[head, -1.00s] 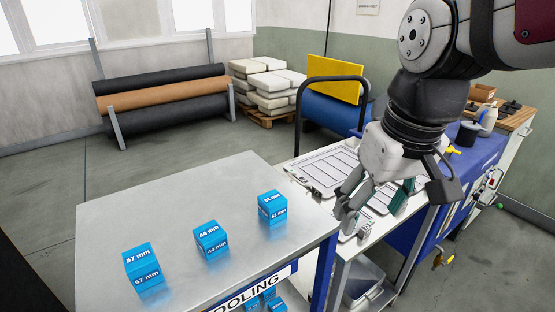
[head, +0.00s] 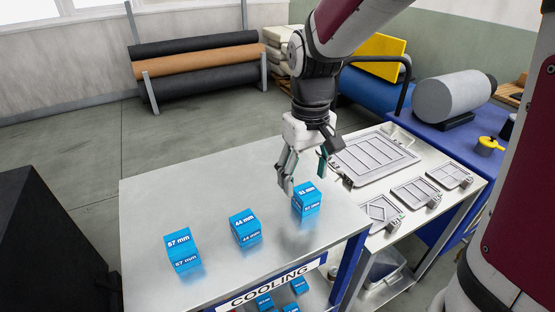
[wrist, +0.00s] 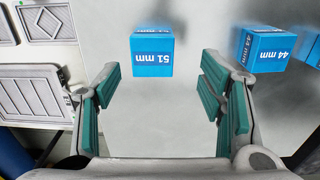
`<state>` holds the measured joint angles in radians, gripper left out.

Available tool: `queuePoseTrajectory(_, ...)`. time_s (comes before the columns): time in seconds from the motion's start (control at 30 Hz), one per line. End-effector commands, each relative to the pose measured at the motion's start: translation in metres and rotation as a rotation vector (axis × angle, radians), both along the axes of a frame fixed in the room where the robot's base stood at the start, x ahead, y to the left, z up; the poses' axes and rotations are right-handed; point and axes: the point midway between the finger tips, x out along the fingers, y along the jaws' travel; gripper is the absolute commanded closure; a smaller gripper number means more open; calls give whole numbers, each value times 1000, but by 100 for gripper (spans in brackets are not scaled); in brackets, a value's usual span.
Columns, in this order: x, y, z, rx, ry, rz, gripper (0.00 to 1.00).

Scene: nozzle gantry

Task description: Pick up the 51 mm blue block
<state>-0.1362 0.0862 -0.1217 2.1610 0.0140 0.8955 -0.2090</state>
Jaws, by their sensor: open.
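The 51 mm blue block (head: 306,199) stands on the metal cooling table at its right end. In the wrist view the same block (wrist: 152,54) shows its 51 mm label ahead of and between the two spread fingers, nearer the left one. My gripper (head: 307,178) is open and empty, above and just behind the block in the head view. Its green-padded fingers show on both sides of the wrist view (wrist: 165,105). No finger is seen touching the block.
The 44 mm block (head: 245,229) and 57 mm block (head: 182,250) stand to the left on the cooling table (head: 215,200). More blue blocks lie on a shelf below. A bench with grey trays (head: 375,158) adjoins on the right.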

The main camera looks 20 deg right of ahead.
Motion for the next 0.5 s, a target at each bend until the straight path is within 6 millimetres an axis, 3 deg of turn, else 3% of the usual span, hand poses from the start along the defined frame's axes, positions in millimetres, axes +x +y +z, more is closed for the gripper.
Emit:
queuePoseTrajectory(0.27,-1,-2,-20,-1,3,0,37)
queuePoseTrajectory(0.5,0,-8,-54,0,4,0,37)
